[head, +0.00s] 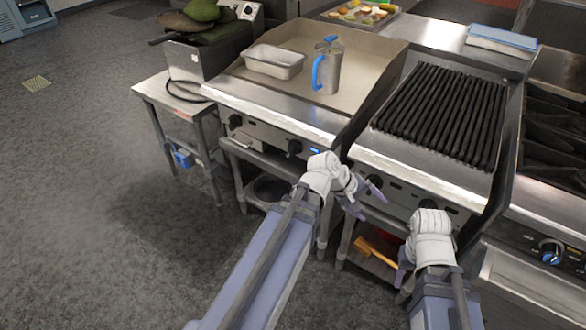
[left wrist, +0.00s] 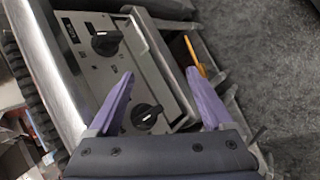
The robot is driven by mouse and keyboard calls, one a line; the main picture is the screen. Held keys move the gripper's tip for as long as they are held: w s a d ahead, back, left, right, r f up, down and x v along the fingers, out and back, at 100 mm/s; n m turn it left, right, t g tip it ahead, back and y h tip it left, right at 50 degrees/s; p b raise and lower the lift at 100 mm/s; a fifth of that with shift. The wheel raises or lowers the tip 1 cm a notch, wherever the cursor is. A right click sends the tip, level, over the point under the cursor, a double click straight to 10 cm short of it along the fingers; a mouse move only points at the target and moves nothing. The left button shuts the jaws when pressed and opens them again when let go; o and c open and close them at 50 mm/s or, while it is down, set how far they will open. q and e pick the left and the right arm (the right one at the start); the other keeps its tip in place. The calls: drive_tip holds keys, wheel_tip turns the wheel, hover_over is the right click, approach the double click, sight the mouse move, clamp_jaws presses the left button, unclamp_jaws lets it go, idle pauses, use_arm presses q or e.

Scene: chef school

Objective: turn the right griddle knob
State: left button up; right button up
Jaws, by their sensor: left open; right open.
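The flat griddle (head: 300,73) stands in the middle of the head view, with a steel front panel. Its right knob (head: 294,148) is black and sits on that panel, left of my left gripper. My left gripper (head: 375,208) is open and empty, in front of the neighbouring ridged grill's panel. In the left wrist view my left gripper (left wrist: 160,73) shows spread purple fingers, with two black knobs, an upper (left wrist: 106,43) and a lower (left wrist: 146,116), on what looks like the grill's panel. My right gripper (head: 403,280) is open, low at the right; one finger is mostly hidden.
The ridged black grill (head: 440,112) stands right of the griddle; a range with a blue-ringed knob (head: 551,251) is farther right. A metal pan (head: 274,62) and a blue-handled jug (head: 327,68) stand on the griddle. An orange-handled brush (head: 375,251) lies below.

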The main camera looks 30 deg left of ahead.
use_arm(q)
drive_tip(key=w+a+f+n+t+h+b, duration=0.1)
drive_tip(key=w+a+f+n+t+b, duration=0.4)
drive_tip(key=a, duration=0.3)
drive_tip(key=n+t+y+b, duration=0.7)
drive_tip(key=n+b, duration=0.6)
drive_tip(key=n, duration=0.6)
approach(290, 152)
drive_tip(key=shift+t+h, duration=0.5)
drive_tip(key=shift+h, duration=0.1)
drive_tip(key=w, duration=0.1)
drive_tip(key=w+f, duration=0.1)
drive_tip(key=w, duration=0.2)
drive_tip(key=shift+w+f, duration=0.15)
drive_tip(key=shift+f, duration=0.1)
drive_tip(key=shift+a+r, duration=0.15)
drive_tip(key=shift+a, duration=0.2)
drive_tip(key=shift+w+d, duration=0.2)
drive_tip(key=shift+w, duration=1.7)
drive_tip(key=shift+w+d, duration=0.15)
drive_tip(key=shift+w, duration=1.75)
use_arm(e)
wheel_tip(290, 152, down, 21)
drive_tip(key=shift+f, duration=0.1)
use_arm(q)
drive_tip(key=c, duration=1.1)
drive_tip(key=shift+o, duration=0.2)
